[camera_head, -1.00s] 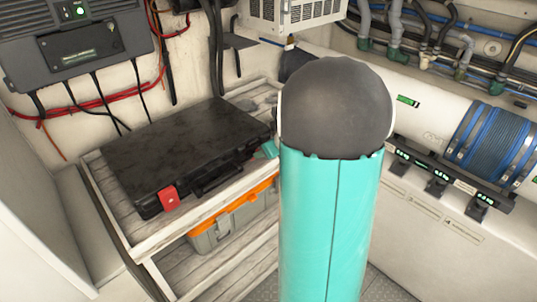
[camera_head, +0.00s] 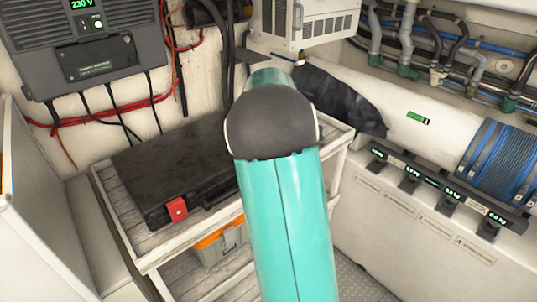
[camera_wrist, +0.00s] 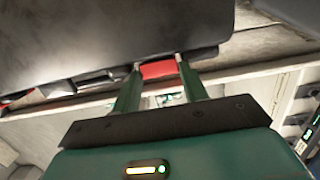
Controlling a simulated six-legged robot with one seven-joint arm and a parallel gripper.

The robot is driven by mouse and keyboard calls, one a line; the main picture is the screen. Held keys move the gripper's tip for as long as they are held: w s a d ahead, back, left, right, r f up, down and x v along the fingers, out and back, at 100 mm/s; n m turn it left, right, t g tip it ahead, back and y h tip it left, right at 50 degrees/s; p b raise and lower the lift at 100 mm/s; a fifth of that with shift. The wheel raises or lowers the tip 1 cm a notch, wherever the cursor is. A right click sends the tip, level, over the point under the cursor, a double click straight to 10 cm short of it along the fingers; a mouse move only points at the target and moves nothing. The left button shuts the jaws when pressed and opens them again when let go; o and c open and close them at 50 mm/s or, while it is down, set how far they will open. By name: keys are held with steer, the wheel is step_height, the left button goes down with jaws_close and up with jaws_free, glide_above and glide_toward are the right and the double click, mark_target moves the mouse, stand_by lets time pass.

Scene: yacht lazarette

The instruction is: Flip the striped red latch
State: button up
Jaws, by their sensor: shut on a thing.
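A black case (camera_head: 165,165) lies flat on the upper shelf, its right part hidden by my arm. One red latch (camera_head: 176,209) with a small pale mark shows at the left of its front. In the wrist view, the case (camera_wrist: 120,35) fills the top. My gripper (camera_wrist: 158,68) is at its front edge, its two green fingers shut on a red latch (camera_wrist: 158,70) between the tips. Stripes on this latch cannot be made out. Another red part (camera_wrist: 14,98) shows at the left edge. In the head view my gripper is hidden behind my arm.
The grey-wood shelf unit (camera_head: 150,246) has a pale raised rim. A grey and orange toolbox (camera_head: 222,242) sits on its lower shelf. An inverter with cables (camera_head: 85,50) hangs behind. A white cabinet with a row of small displays (camera_head: 420,205) stands at the right.

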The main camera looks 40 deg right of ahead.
steer(key=shift+w, duration=0.2)
stand_by(0.4)
steer(key=o, duration=1)
steer(key=r, duration=0.4)
steer(key=s+r, duration=0.1)
steer(key=r, duration=0.8)
steer(key=shift+s+r, duration=0.3)
steer(key=shift+r, duration=0.05)
